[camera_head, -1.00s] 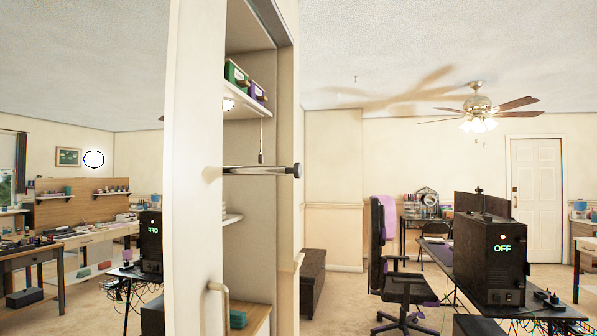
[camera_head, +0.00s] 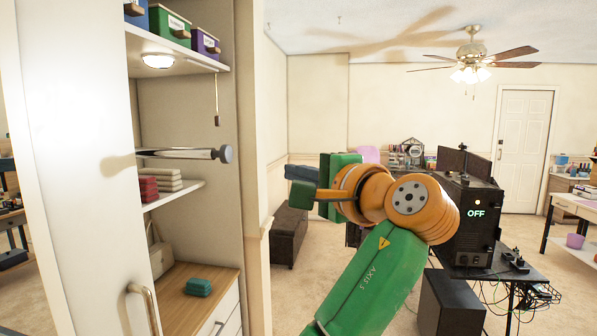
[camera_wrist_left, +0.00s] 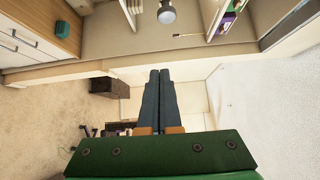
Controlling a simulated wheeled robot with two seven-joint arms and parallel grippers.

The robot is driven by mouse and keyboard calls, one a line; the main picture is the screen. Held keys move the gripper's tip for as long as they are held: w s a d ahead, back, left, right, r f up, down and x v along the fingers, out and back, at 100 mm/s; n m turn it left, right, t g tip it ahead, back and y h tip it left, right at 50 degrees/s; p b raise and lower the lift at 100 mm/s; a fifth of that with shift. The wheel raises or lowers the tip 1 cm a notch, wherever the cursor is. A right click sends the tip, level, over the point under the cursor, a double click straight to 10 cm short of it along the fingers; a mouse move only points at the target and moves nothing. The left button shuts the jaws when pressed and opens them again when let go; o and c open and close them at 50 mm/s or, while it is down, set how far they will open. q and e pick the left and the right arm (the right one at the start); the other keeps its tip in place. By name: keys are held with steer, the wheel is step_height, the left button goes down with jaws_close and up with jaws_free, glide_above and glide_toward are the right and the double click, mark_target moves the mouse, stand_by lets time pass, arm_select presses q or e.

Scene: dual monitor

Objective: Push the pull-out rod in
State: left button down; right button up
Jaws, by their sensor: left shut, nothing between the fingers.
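The pull-out rod (camera_head: 180,153) is a metal bar with a dark round end knob. It sticks out level from the open cabinet, above the shelf with folded cloths. In the left wrist view its round knob (camera_wrist_left: 166,13) shows at the top edge, beyond the fingertips. My left gripper (camera_head: 289,183) is right of the knob and a little lower in the picture, apart from it. Its dark fingers (camera_wrist_left: 160,73) are shut together and empty, pointing toward the cabinet side. The rod's far end is hidden inside the cabinet. My right gripper is not in view.
The white cabinet door (camera_head: 75,160) stands open at the left. The cabinet's side wall (camera_head: 255,190) rises between the shelves and my gripper. A dark bench (camera_head: 288,235) stands behind. A desk with a black computer case (camera_head: 470,215) is at the right.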

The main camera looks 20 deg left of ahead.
arm_select(q)
step_height(320, 180, up, 2)
steer(key=s, duration=0.1)
steer(key=p, duration=0.5)
glide_toward(232, 153)
steer(key=w+a, duration=0.1)
steer(key=w, duration=0.3)
steer(key=shift+n, duration=0.3)
steer(key=a, duration=0.2)
steer(key=s+a, duration=0.1)
steer(key=a, duration=0.1)
steer(key=shift+f+p, duration=0.1)
steer(key=shift+p, duration=0.3)
steer(key=shift+w+d, duration=0.1)
